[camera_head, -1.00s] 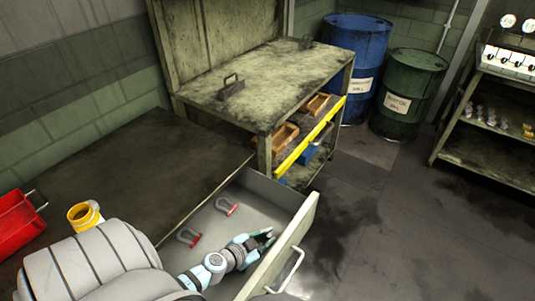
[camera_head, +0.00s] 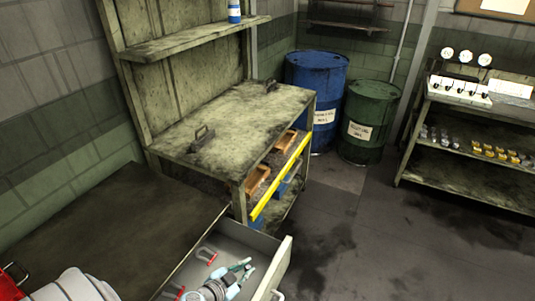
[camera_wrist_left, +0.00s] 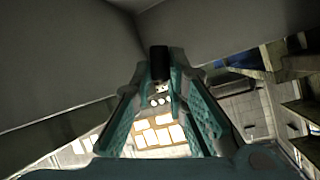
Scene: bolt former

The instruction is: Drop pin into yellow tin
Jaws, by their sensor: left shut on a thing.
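My left gripper (camera_head: 243,268) is low over the open grey drawer (camera_head: 240,236) in the head view. In the left wrist view its two teal fingers (camera_wrist_left: 160,82) are shut on a dark, short, cylindrical pin (camera_wrist_left: 158,60), which sticks out past the fingertips. The pin is too small to make out in the head view. The yellow tin does not show in either current view. My right gripper is not in view.
Two red-ended shackles (camera_head: 206,256) lie in the drawer, left of my gripper. The dark bench top (camera_head: 110,225) is largely bare, with a red box (camera_head: 14,276) at its left edge. A worktable (camera_head: 235,120) and blue (camera_head: 316,85) and green drums (camera_head: 368,140) stand behind.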

